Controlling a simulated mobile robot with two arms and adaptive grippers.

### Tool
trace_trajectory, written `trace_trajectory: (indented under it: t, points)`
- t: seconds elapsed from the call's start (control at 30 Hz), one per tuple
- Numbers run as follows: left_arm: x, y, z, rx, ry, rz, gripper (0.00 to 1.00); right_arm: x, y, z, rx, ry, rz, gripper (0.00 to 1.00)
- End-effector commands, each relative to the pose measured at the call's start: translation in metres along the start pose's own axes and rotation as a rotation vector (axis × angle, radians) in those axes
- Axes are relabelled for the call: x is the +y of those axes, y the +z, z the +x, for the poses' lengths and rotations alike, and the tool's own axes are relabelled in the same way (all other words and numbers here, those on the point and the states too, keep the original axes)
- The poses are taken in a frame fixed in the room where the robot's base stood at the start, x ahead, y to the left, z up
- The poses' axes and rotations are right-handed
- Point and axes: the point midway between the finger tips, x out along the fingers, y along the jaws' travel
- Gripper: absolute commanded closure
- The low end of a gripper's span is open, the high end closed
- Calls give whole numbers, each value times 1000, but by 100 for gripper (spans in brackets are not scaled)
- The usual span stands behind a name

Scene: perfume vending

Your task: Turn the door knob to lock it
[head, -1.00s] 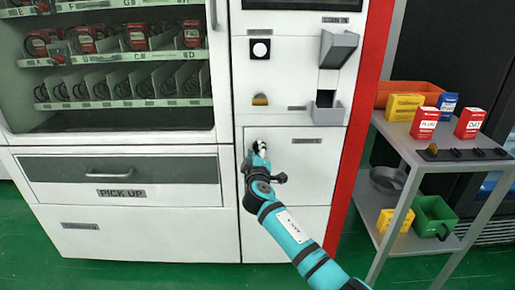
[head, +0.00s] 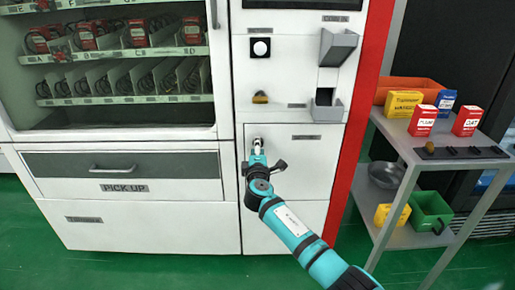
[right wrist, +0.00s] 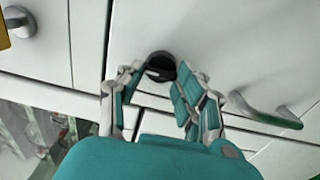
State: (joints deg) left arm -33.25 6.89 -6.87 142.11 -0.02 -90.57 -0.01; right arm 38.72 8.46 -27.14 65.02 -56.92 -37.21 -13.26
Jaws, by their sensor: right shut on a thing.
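The door knob (right wrist: 161,65) is a round dark knob with a bar across it, set in a white panel in the right wrist view. The two fingers of my right gripper (right wrist: 158,78) are on either side of it and are shut on it. In the head view my teal right arm reaches up to the small lower door (head: 295,165) of the vending machine. There the right gripper (head: 257,147) is at the door's upper left corner and hides most of the knob. My left gripper is not in view.
A pick-up drawer (head: 125,172) is left of the small door. Above the door are a brass-coloured knob (head: 260,97) and a grey coin tray (head: 325,112). A grey shelf cart (head: 408,150) with boxes and bins stands at the right. Green floor is in front.

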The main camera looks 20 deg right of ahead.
Motion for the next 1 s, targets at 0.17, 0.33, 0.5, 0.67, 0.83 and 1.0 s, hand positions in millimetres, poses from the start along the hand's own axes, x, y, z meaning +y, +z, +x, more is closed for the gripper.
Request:
trace_trajectory:
  t: [0.17, 0.33, 0.5, 0.67, 0.83, 1.0]
  points:
    - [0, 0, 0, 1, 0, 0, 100, -1, -1, 0, 2, -1, -6, 97]
    - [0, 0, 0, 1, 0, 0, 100, -1, -1, 0, 2, 0, -6, 97]
    - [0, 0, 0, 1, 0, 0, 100, -1, -1, 0, 2, 0, -5, 44]
    - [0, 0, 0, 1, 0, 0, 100, 0, 0, 0, 1, 0, -4, 42]
    - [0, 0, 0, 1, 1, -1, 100, 0, 0, -2, 1, 0, -3, 42]
    - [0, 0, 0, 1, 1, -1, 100, -1, 0, -18, 2, 1, -2, 42]
